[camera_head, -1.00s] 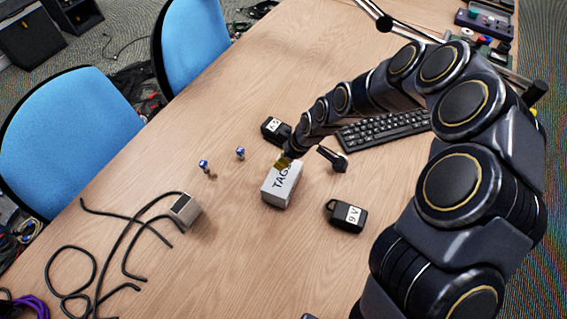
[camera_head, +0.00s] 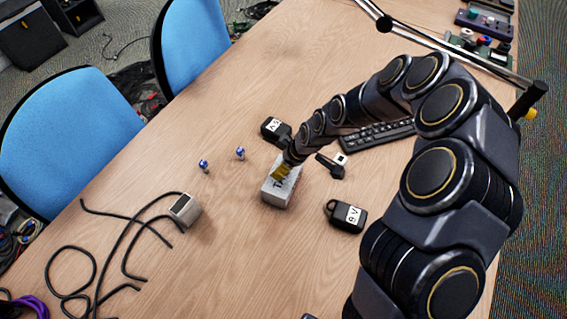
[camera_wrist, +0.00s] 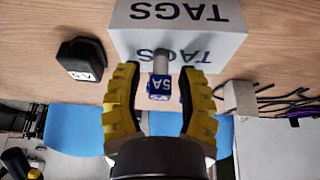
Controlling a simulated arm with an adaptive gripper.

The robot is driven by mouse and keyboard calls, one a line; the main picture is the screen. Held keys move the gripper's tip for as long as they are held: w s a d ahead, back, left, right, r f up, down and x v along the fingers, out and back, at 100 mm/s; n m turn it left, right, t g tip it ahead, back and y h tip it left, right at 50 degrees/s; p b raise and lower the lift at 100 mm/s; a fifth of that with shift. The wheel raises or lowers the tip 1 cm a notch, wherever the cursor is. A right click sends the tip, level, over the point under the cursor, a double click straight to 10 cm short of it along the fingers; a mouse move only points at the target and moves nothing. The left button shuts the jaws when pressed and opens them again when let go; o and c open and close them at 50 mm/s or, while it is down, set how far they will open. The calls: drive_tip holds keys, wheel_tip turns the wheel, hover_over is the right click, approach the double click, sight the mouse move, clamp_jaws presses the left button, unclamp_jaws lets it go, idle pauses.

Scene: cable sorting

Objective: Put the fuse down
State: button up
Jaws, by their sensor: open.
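A fuse (camera_wrist: 160,88) with a blue band marked 5A and a silver stem shows in the wrist view, between my fingers. My gripper (camera_wrist: 160,100) is open, its yellow fingers apart with a gap on each side of the fuse. The fuse's stem overlaps the side of the white TAGS box (camera_wrist: 225,45); I cannot tell what the fuse rests on. In the head view my gripper (camera_head: 281,172) is at the TAGS box (camera_head: 280,196) and hides part of its top. Two other blue and silver fuses stand on the table, one left (camera_head: 203,166) and one nearer (camera_head: 240,153) my gripper.
A black adapter (camera_head: 274,129) is behind my gripper, another (camera_head: 331,166) to its right, and a 9 V one (camera_head: 346,216) at the box's right. A keyboard (camera_head: 378,135) lies beyond. A beige block (camera_head: 185,209) and black cables (camera_head: 125,240) are on the left.

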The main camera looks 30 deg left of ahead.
drive_tip(key=s+d+r+m+h, duration=0.1)
drive_tip(key=d+r+m, duration=0.1)
drive_tip(key=d+r, duration=0.5)
drive_tip(key=s+d+r+m, duration=0.1)
drive_tip(key=d+r, duration=0.4)
drive_tip(key=r, duration=0.5)
drive_tip(key=s+d+r+m+g+h, duration=0.1)
drive_tip(key=s+d+r+m, duration=0.2)
drive_tip(key=s+d+m, duration=0.4)
drive_tip(key=s+d+r+m+h, duration=0.2)
drive_tip(key=s+d+r+m, duration=0.1)
drive_tip(key=s+d+m, duration=0.5)
drive_tip(key=s+d, duration=0.3)
drive_tip(key=shift+r+g, duration=0.35)
drive_tip(key=shift+g, duration=0.05)
drive_tip(key=shift+o, duration=1.2)
drive_tip(key=shift+s+d, duration=0.1)
